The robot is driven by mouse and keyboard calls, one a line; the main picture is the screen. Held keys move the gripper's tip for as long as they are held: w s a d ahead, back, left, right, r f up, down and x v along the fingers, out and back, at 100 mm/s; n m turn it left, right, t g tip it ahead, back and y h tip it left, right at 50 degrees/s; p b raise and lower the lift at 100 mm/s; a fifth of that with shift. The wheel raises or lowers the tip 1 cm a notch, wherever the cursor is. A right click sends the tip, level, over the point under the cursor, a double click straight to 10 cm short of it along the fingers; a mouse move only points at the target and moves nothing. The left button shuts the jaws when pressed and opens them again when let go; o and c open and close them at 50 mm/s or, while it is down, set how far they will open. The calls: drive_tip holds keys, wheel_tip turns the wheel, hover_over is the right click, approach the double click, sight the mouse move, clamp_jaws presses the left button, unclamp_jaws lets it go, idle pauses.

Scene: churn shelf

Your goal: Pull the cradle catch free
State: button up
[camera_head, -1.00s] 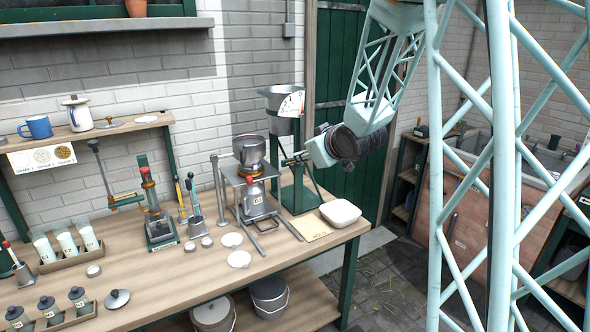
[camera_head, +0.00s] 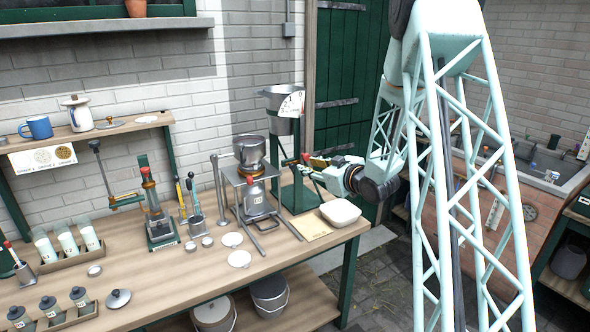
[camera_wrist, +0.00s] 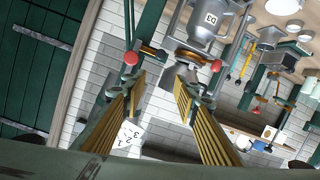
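A red ball knob (camera_head: 306,157) shows at the green stand (camera_head: 300,198) under the pail with a dial. In the wrist view a red knob (camera_wrist: 131,59) sits on a short dark rod, just ahead of the left finger. A second red knob (camera_wrist: 216,66) sits by the metal can marked EQ (camera_wrist: 211,20); in the head view that can (camera_head: 256,200) stands under the tripod frame. Which knob is the cradle catch I cannot tell. My gripper (camera_wrist: 160,82) is open, with ribbed brass-coloured pads and nothing between them. In the head view my gripper (camera_head: 308,169) is beside the green stand.
The pail (camera_head: 280,101) with its dial is above my gripper. A metal pot (camera_head: 250,149) sits on the tripod frame to the left. A white tub (camera_head: 340,212) and a tan card (camera_head: 308,227) lie on the bench (camera_head: 200,269) below.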

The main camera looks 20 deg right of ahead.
sight(293, 167)
drive_tip(key=s+d+f+t+y, duration=0.1)
drive_tip(key=d+f+t+y, duration=0.1)
drive_tip(key=f, duration=0.4)
drive_tip(key=shift+s+d, duration=0.2)
drive_tip(key=shift+d, duration=0.3)
drive_tip(key=shift+w+f, duration=0.1)
drive_tip(key=shift+w, duration=0.05)
drive_tip(key=shift+p+x, duration=0.45)
drive_tip(key=shift+x, duration=6.3)
drive_tip(key=shift+a, duration=0.1)
drive_tip(key=shift+c, duration=0.9)
clamp_jaws()
